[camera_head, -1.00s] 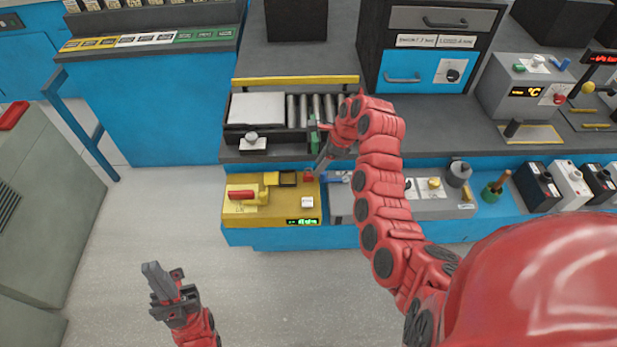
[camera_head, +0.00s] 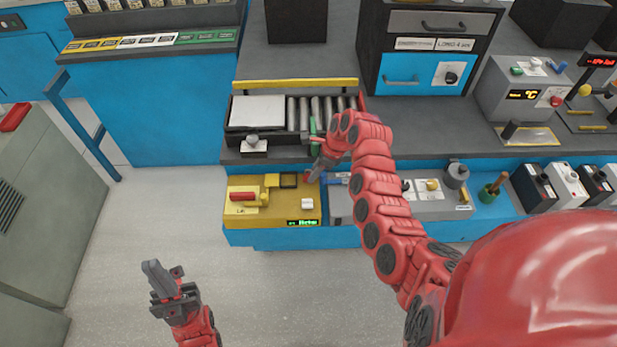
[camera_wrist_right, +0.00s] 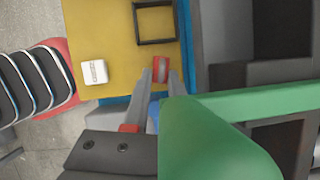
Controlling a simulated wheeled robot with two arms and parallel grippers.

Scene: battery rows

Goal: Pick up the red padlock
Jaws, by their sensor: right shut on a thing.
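The red padlock (camera_wrist_right: 155,65) is a small red block with a grey part, between my right gripper's fingers in the right wrist view. My right gripper (camera_wrist_right: 163,82) is shut on it at the edge of the yellow box (camera_wrist_right: 100,40). In the head view my right gripper (camera_head: 313,174) reaches the right edge of the yellow box (camera_head: 245,208) and mostly hides the padlock. I cannot tell whether the padlock is clear of the surface. My left gripper (camera_head: 163,284) hangs over the floor, away from the padlock; its opening is unclear.
A grey box with knobs (camera_head: 432,208) is to the right. Floor in front is clear.

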